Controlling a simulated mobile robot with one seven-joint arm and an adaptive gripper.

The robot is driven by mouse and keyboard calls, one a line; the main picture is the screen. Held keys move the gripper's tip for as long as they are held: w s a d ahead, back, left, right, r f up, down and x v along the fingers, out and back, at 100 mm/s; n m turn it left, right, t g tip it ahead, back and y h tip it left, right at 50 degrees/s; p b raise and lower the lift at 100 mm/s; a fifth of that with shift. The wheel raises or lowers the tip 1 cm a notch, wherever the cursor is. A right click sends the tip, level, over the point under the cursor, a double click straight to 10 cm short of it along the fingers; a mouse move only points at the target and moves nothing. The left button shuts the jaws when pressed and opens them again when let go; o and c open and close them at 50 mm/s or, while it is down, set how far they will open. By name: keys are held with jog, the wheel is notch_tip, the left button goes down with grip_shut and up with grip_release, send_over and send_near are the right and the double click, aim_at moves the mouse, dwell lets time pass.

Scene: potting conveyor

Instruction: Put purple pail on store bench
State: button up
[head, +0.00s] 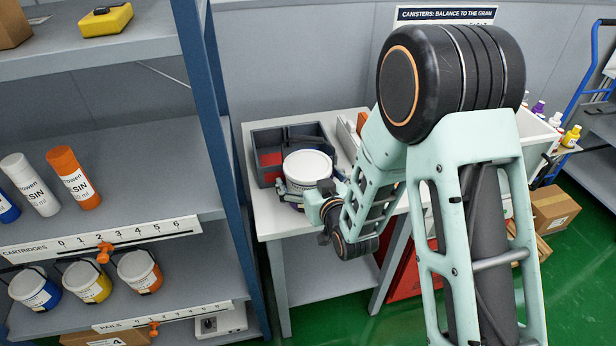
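The purple pail (307,166) has a white lid and a dark handle; only a little of its purple side shows below the rim. It is upright at the front of a white-topped bench (270,224), which I take for the store bench. My gripper (306,190) reaches in from the right, with its fingers around the pail's sides, and looks shut on it. The pail's base is hidden, so I cannot tell whether it touches the bench top.
A dark grey bin (262,140) with red contents stands right behind the pail. Cardboard boxes (556,207) and a blue trolley (577,100) stand at the right.

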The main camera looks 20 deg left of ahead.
jog(key=shift+r, duration=0.15)
jog(key=p+v, duration=1.2)
dwell(0.6)
dwell(0.6)
